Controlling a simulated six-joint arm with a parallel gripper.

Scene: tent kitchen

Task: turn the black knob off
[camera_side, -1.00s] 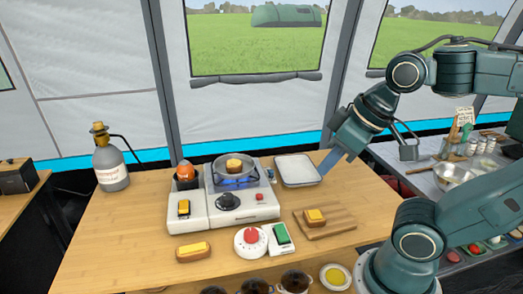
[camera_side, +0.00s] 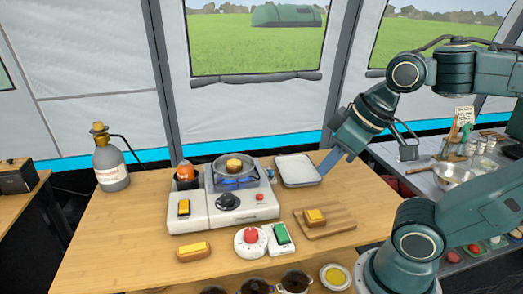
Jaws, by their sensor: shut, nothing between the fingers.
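The black knob (camera_side: 227,201) is on the front of the white camping stove (camera_side: 257,211). A blue flame (camera_side: 236,182) shows under the pan (camera_side: 226,167) on the stove, and a browned piece of food (camera_side: 234,165) lies in the pan. My gripper (camera_side: 328,162) is to the right of the stove, above the right side of the white tray, apart from the knob. It is shut and holds nothing. Its fingers are small in this view.
A white tray (camera_side: 287,181) lies right of the stove. In front are a white device with a red button (camera_side: 251,237), a green-topped switch (camera_side: 281,233) and a cutting board (camera_side: 340,226) with food. A gas bottle (camera_side: 111,170) stands at the back left.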

